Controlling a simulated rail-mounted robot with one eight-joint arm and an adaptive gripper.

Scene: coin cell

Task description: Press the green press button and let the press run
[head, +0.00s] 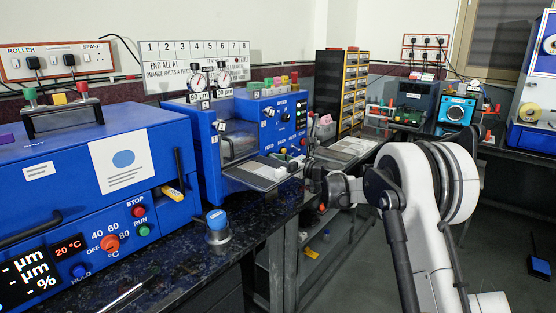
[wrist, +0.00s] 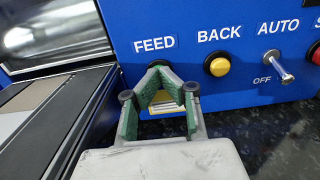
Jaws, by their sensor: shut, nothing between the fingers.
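In the wrist view my gripper (wrist: 160,73) points at the blue front panel (wrist: 230,75) of a machine, its fingertips together just below the FEED label. The button under FEED is almost wholly hidden behind the fingertips; only a dark edge shows, so I cannot tell its colour or whether they touch it. A yellow button (wrist: 218,67) sits under BACK, to the right of the fingers. In the head view the arm reaches towards the middle blue machine (head: 208,140); the fingers cannot be made out there. A green RUN button (head: 144,230) is on the nearer blue machine.
A metal toggle switch (wrist: 279,66) sticks out under AUTO, and a red button (wrist: 316,54) is at the right edge. A flat tray (wrist: 45,125) lies left of my gripper. A blue-capped knob-like object (head: 217,222) stands on the dark bench (head: 190,262).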

